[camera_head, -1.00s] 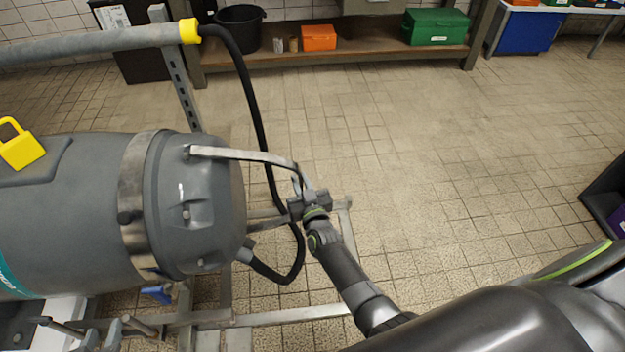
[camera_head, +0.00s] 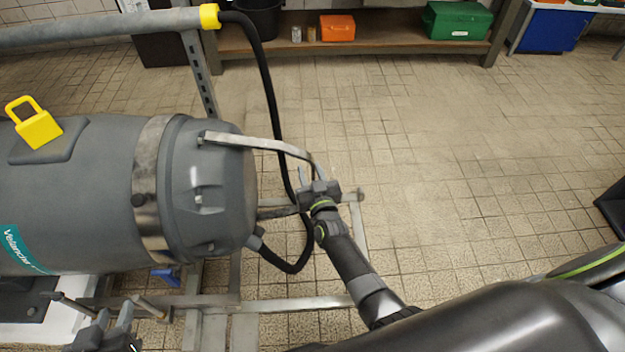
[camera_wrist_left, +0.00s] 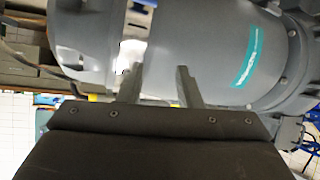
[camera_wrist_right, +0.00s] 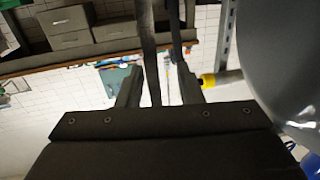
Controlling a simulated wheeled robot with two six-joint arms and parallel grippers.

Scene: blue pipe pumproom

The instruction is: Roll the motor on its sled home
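The grey motor (camera_head: 90,205), with a silver band and a teal label, lies on its side at the left of the head view. It also fills the top of the left wrist view (camera_wrist_left: 210,50). A bent metal handle (camera_head: 262,143) reaches from its end cap to my right gripper (camera_head: 312,176). That gripper is open, with the bar (camera_wrist_right: 149,45) between its fingers; contact is unclear. My left gripper (camera_head: 113,316) is open and empty below the motor's near side. Metal rails (camera_head: 290,306) run under the motor; the sled is mostly hidden beneath it.
A black hose (camera_head: 269,90) hangs from a yellow-collared pipe (camera_head: 120,27) and loops close to my right gripper. A yellow padlock (camera_head: 36,125) sits on the motor. A shelf (camera_head: 390,45) with an orange box and a green case stands behind.

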